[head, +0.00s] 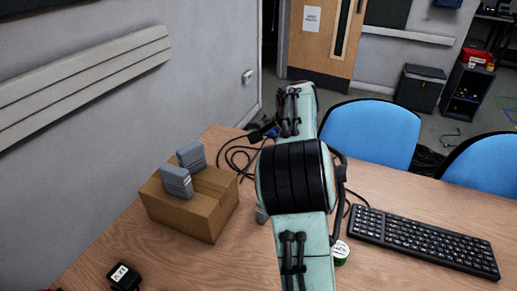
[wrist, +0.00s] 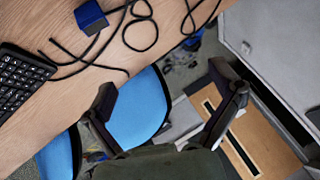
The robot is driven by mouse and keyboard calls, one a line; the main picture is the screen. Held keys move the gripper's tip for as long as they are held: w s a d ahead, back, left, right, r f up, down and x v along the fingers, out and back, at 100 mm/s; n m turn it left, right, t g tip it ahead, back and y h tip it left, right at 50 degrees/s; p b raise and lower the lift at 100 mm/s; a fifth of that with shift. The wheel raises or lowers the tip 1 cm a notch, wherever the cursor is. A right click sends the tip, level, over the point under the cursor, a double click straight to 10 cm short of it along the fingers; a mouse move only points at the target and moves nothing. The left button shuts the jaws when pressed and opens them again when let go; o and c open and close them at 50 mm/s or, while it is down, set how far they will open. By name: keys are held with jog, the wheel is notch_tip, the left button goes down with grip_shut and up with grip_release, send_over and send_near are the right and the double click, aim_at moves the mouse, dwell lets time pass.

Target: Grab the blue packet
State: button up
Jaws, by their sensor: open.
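A dark blue box-like packet (wrist: 90,16) lies on the wooden table near the top edge of the wrist view. A black cable runs close beside it. In the head view I cannot make the packet out with certainty; my arm covers part of the table. My gripper (wrist: 170,92) is open and empty in the wrist view, its two dark fingers wide apart. The packet is above and left of the fingers in that view, apart from them. In the head view my gripper is mostly hidden by my arm.
A black keyboard (head: 425,238) lies on the right of the table. A cardboard box (head: 190,215) with two grey blocks (head: 177,181) on it stands left. Looped black cables (wrist: 140,32) lie on the table. Blue chairs (head: 370,133) stand beyond the table edge.

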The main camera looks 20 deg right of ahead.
jog(key=d+f+g, duration=0.1)
jog(key=d+f, duration=0.2)
jog(key=f, duration=0.5)
jog(key=d+f+g+h, duration=0.1)
jog(key=d+f, duration=0.2)
jog(key=f, duration=0.6)
jog(key=d+f+g, duration=0.1)
jog(key=d+f, duration=0.1)
jog(key=f, duration=0.6)
jog(key=shift+w+d+f+n+g+h, duration=0.15)
jog(key=shift+d+f+n+g+h, duration=0.15)
jog(key=shift+d+f+g, duration=0.1)
jog(key=c, duration=0.9)
